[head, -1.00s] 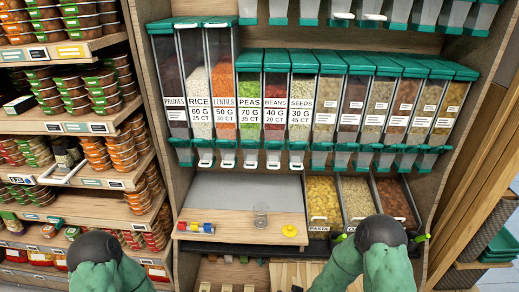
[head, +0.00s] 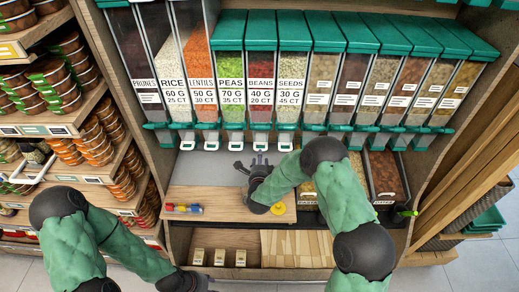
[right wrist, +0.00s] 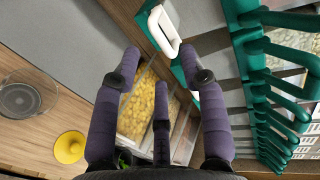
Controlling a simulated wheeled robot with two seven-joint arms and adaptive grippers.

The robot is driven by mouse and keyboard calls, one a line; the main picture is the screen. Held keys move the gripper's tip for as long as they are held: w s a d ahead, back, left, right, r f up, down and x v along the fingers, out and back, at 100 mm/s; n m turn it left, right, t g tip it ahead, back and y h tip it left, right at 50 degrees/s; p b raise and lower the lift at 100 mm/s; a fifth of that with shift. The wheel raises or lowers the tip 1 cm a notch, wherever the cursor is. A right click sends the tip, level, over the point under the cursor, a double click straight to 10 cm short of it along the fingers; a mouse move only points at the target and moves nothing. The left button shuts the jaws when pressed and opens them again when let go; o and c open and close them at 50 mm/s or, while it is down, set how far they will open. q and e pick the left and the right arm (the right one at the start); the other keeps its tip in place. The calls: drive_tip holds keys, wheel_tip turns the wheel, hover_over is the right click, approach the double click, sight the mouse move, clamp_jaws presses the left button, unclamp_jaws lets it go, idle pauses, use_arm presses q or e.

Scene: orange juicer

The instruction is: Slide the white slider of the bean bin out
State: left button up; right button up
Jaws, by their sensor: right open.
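The bean bin (head: 261,66), labelled BEANS, stands in the row of teal-lidded bins. Its white slider (head: 261,141) is below its front, just beyond my right gripper (head: 258,163). My right gripper is open and empty, fingers pointing toward the slider row; it also shows in the right wrist view (right wrist: 165,70). There, a white loop-shaped slider (right wrist: 163,30) lies ahead of and between the fingers, apart from them; I cannot tell which bin it belongs to. My left gripper (head: 185,283) is low at the bottom edge, its fingers not clear.
Neighbouring white sliders hang close on both sides, with teal sliders (right wrist: 285,80) further right. Below are a wooden board (head: 225,200) with a yellow knob (head: 277,208), a glass cup (right wrist: 28,95), colored pieces (head: 184,209) and bins of pasta (right wrist: 140,105) and other food.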

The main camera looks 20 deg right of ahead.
drive_tip(key=x, duration=0.6)
drive_tip(key=shift+w+d+f, duration=0.15)
drive_tip(key=shift+w, duration=0.2)
clamp_jaws()
